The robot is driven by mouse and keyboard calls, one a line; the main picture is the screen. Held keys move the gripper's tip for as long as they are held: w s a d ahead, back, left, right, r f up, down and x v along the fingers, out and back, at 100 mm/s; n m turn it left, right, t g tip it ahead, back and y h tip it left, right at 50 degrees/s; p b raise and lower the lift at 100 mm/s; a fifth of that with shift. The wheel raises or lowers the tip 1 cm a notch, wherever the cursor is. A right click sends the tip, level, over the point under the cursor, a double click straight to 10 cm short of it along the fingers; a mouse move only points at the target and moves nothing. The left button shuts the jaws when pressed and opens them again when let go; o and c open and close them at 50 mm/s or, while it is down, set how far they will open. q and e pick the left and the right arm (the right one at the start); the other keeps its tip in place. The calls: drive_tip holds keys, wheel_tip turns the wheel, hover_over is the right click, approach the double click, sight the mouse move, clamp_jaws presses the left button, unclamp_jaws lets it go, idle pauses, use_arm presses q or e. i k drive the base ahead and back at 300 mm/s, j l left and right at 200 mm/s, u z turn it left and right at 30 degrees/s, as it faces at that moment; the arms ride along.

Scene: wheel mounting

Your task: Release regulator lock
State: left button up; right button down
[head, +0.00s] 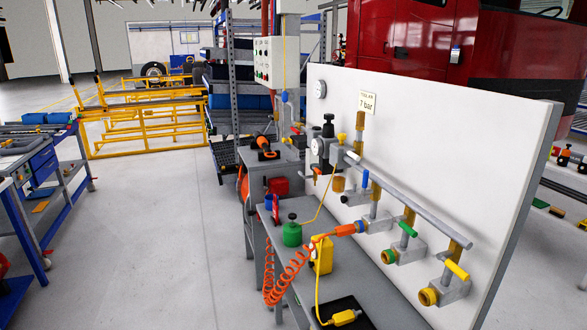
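A regulator with a black knob (328,128) on top stands upright at the left part of the white panel. A round white-faced gauge (317,147) sits on its front. The regulator is small in the view, and I cannot tell whether its lock is set or released. A yellow-topped fitting (341,138) stands just right of it. Neither of my grippers shows in the head view.
The white panel (450,140) carries a pipe with blue, green and yellow valve handles. Floor (150,220) to the left is clear.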

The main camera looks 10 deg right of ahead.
sight(316, 168)
drive_tip(key=i+j+z, duration=0.15)
drive_tip(key=i+j, duration=0.3)
drive_tip(key=i+j+z, duration=0.1)
drive_tip(key=i+j, duration=0.35)
drive_tip(key=i+j+z, duration=0.15)
drive_tip(key=i+j, duration=0.3)
drive_tip(key=j, duration=0.2)
drive_tip(key=i+j, duration=0.65)
drive_tip(key=z, duration=0.05)
